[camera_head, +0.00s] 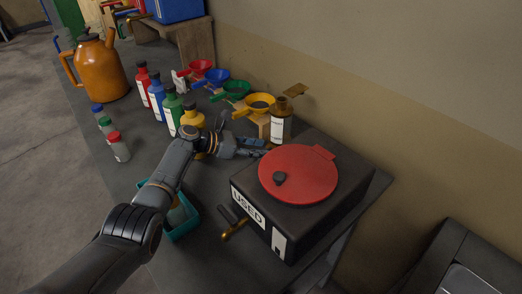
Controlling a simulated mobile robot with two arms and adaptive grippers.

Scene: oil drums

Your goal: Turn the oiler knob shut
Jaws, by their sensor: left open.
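A small bottle with a white label (280,128) and a brass-coloured top stands behind the black box; it looks like the oiler. A flat brass piece (295,90) sticks up at its top, perhaps the knob; its exact setting is too small to tell. My left gripper (262,149) is open and empty, its fingers pointing right, just in front of the bottle's lower part. I cannot tell whether they touch it. My right gripper is out of view.
A black box marked USED (311,222), with a red lid (298,172) and a brass tap (234,230), stands at the bench's right end. Coloured funnels (237,90), several bottles (158,97) and an orange can (97,68) crowd the bench. A teal tray (187,226) lies under my left arm.

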